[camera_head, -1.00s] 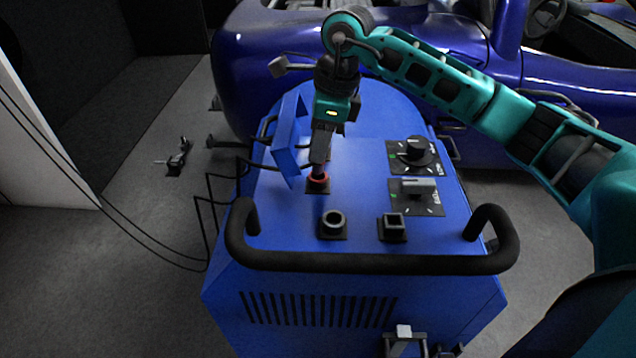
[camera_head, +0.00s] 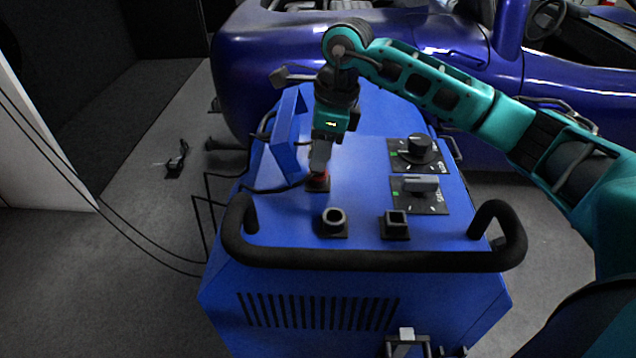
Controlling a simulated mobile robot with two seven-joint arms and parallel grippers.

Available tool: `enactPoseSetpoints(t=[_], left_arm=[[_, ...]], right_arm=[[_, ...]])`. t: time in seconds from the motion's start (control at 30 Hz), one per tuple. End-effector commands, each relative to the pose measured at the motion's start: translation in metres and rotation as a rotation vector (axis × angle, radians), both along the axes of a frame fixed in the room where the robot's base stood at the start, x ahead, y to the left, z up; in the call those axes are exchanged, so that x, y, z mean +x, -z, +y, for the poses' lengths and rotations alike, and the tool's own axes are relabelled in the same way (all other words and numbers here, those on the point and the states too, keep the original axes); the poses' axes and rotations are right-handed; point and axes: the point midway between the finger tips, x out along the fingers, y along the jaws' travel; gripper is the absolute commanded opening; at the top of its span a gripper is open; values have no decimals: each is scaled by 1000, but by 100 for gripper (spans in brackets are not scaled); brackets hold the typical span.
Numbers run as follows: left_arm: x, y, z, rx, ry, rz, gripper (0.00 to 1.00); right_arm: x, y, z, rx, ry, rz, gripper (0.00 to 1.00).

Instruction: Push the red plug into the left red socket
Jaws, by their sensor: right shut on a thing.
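My right gripper (camera_head: 320,168) points down over the far left part of the blue machine's top (camera_head: 365,180). I cannot tell how deep the plug sits, and the socket's own red is not clear from here. A black cable (camera_head: 275,190) runs from the left to the plug. My left gripper is not in view.
Two dials (camera_head: 419,150) (camera_head: 421,186) are at the right. A black handle bar (camera_head: 375,262) crosses the front. A blue panel (camera_head: 288,135) stands close left of the gripper. A blue car (camera_head: 270,60) is behind.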

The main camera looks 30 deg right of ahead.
Motion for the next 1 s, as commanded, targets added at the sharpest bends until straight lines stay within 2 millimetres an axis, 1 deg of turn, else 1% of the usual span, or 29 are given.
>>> enactPoseSetpoints(t=[0.1,0.13,0.43,0.8,0.97,1.0], left_arm=[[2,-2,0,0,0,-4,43],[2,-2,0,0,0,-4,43],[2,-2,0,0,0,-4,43],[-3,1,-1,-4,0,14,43],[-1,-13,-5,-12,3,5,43],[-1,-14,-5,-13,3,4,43]], right_arm=[[0,0,0,-1,0,1,0],[0,0,0,-1,0,1,26],[0,0,0,0,0,0,55],[0,0,0,0,0,0,55],[-2,-32,-5,0,1,-4,55],[-3,-41,-7,-1,1,-5,55]])
